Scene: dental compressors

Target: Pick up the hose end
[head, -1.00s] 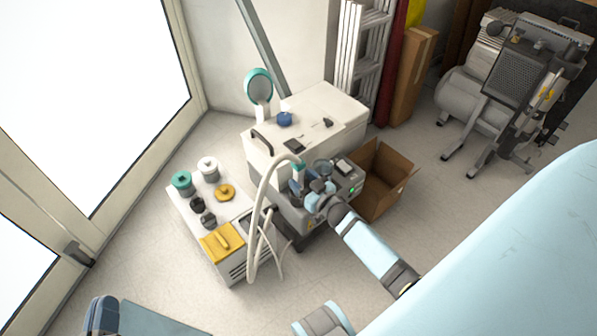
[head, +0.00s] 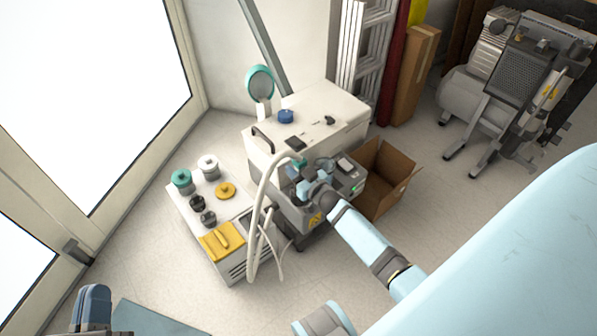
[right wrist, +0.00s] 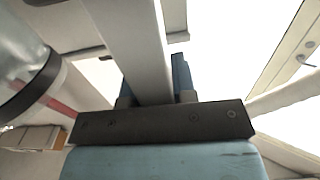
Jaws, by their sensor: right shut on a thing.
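A pale ribbed hose (head: 262,205) rises in an arch from the white unit, and its teal end (head: 299,162) hangs over a grey machine (head: 318,213). My right gripper (head: 303,184) is at this hose end, over the machine, and is shut on it. Fingers and wrist partly hide the contact in the head view. In the right wrist view a pale, long piece (right wrist: 135,50) runs up between the dark blue fingers (right wrist: 155,88).
An open cardboard box (head: 383,180) stands right of the grey machine. A white cabinet (head: 325,112) is behind it. Jars and a yellow lid (head: 222,241) sit on the white unit at left. A large compressor (head: 515,85) stands at the back right.

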